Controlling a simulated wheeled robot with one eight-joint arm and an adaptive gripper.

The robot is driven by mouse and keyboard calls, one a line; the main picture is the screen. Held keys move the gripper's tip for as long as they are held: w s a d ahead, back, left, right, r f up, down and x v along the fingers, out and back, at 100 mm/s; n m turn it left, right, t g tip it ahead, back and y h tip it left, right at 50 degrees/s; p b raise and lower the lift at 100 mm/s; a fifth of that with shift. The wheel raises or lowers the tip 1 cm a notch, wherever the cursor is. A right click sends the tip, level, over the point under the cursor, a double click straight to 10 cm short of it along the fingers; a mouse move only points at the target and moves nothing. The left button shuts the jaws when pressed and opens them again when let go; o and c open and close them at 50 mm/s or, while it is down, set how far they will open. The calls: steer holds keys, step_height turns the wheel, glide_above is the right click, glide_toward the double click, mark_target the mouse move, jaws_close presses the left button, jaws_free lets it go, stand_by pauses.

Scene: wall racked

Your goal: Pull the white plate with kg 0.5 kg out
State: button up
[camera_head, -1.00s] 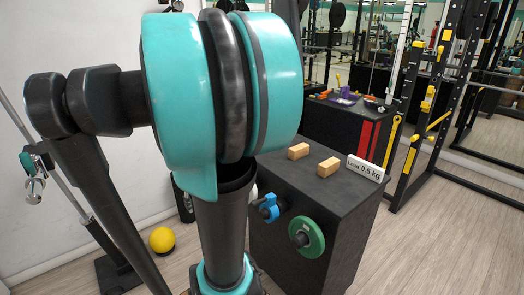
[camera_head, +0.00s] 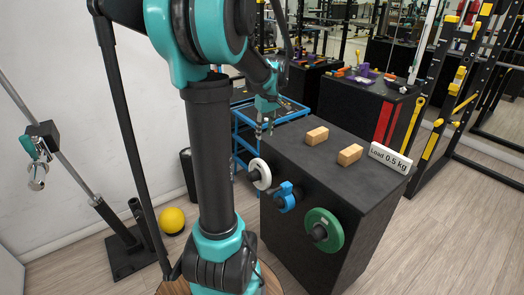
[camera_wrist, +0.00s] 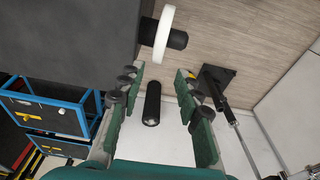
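In the wrist view the white plate (camera_wrist: 161,38) shows nearly edge-on at the top, around a black peg (camera_wrist: 179,40). My gripper (camera_head: 264,131) is above the plate, near the box's far left corner, with fingers pointing down. In the wrist view my gripper (camera_wrist: 159,76) has its two fingers wide apart with nothing between them. The plate lies beyond the fingertips and is apart from them.
A blue clamp-like piece (camera_head: 286,197) and a green plate (camera_head: 323,230) are on the same face. A blue cart (camera_head: 240,134) is behind; a yellow ball (camera_head: 172,220) lies left.

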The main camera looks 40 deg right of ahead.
mark_target(261, 162)
steer(key=f, duration=0.5)
steer(key=w+f, duration=0.1)
steer(key=f, duration=0.4)
steer(key=w+f, duration=0.1)
steer(key=f, duration=0.4)
steer(key=shift+w+d+f, duration=0.1)
steer(key=shift+f, duration=0.05)
jaws_close()
stand_by(1.9)
